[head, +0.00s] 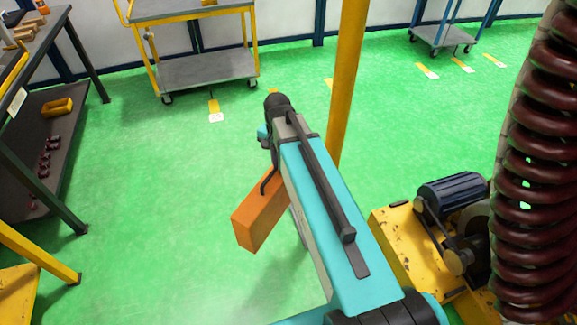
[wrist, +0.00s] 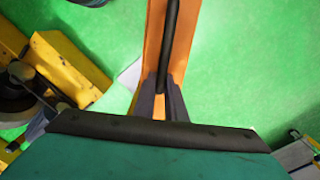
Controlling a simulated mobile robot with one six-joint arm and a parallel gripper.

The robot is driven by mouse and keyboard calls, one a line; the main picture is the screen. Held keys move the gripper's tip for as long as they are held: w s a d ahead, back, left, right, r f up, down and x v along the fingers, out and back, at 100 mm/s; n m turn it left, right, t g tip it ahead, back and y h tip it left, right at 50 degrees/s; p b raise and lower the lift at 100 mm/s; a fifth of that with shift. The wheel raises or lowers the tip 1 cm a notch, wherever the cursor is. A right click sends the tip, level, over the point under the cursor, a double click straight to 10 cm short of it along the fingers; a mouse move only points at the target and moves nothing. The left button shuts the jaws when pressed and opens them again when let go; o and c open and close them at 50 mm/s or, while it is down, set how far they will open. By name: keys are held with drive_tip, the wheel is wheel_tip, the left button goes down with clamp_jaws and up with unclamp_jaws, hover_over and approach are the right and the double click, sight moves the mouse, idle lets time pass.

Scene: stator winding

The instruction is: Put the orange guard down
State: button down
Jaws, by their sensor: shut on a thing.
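The orange guard (head: 258,215) is a long block with a dark bar handle, seen in the head view beside my teal arm. It hangs above the green floor, partly hidden behind the arm. In the wrist view the guard (wrist: 155,50) runs up from my gripper (wrist: 162,105), whose two dark fingers are shut on its black handle. The fingers are hidden behind my arm in the head view.
A yellow machine with a dark motor (head: 452,195) stands at the right, near a big dark red coil (head: 545,160). A yellow post (head: 348,80) rises behind my arm. A dark workbench (head: 35,75) is at the left and a grey cart (head: 207,72) at the back. Green floor between them is clear.

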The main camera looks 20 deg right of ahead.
sight(273, 172)
drive_tip(key=shift+s+a+r+n, duration=0.2)
drive_tip(key=shift+a+r+n, duration=0.4)
drive_tip(key=shift+n, duration=0.3)
drive_tip(key=n, duration=0.1)
drive_tip(key=a+n, duration=0.1)
drive_tip(key=shift+s+r+n, duration=0.3)
drive_tip(key=shift+s, duration=0.05)
drive_tip(key=n, duration=0.1)
drive_tip(key=s+n, duration=0.1)
drive_tip(key=shift+a+r+n, duration=0.2)
drive_tip(key=shift+a+n, duration=0.1)
drive_tip(key=shift+s+n, duration=0.2)
drive_tip(key=shift+n, duration=0.45)
drive_tip(key=shift+s+n, duration=0.2)
drive_tip(key=shift+n, duration=0.45)
